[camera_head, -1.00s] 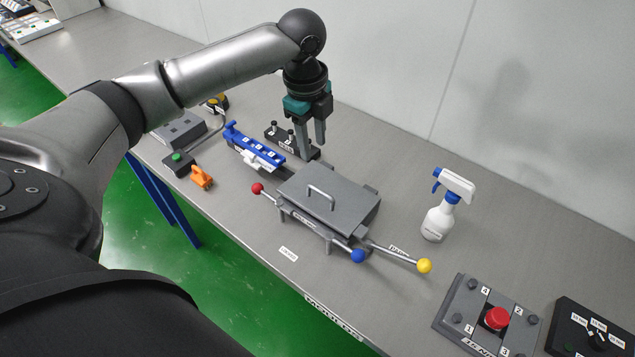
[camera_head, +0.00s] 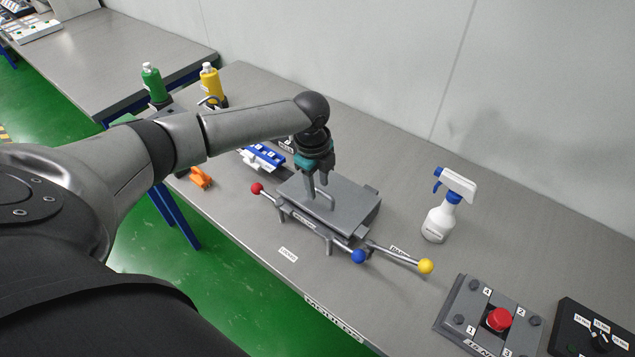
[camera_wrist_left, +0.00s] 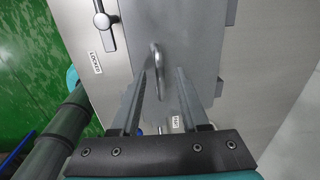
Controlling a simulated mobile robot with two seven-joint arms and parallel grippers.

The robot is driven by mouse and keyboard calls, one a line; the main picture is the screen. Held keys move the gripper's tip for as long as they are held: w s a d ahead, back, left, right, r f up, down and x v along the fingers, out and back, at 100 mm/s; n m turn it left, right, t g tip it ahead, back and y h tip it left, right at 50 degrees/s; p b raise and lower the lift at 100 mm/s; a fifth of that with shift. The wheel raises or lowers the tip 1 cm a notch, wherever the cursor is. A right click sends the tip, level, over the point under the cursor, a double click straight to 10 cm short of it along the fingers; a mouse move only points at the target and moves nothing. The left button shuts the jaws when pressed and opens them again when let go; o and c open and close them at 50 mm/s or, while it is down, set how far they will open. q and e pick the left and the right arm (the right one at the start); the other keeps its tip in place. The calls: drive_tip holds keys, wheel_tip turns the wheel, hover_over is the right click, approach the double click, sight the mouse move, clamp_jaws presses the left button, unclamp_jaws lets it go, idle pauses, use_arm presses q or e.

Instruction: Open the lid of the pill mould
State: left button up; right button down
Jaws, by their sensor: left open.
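The pill mould (camera_head: 350,213) is a grey box on the bench with a flat grey lid (camera_head: 345,197), which lies shut. A bar handle (camera_head: 325,198) stands on the lid; it also shows in the left wrist view (camera_wrist_left: 156,72). My left gripper (camera_head: 317,190) is open, pointing down at the handle. In the left wrist view its fingers (camera_wrist_left: 164,72) lie on either side of the handle, apart from each other. I cannot tell whether a finger touches it. My right gripper is not in view.
Levers with red (camera_head: 257,188), blue (camera_head: 358,256) and yellow (camera_head: 426,266) balls stick out around the mould. A spray bottle (camera_head: 437,222) stands to the right. A blue tool (camera_head: 262,157) sits behind my arm.

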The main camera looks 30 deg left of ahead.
use_arm(q)
drive_tip(key=shift+c, duration=0.4)
clamp_jaws()
idle(0.9)
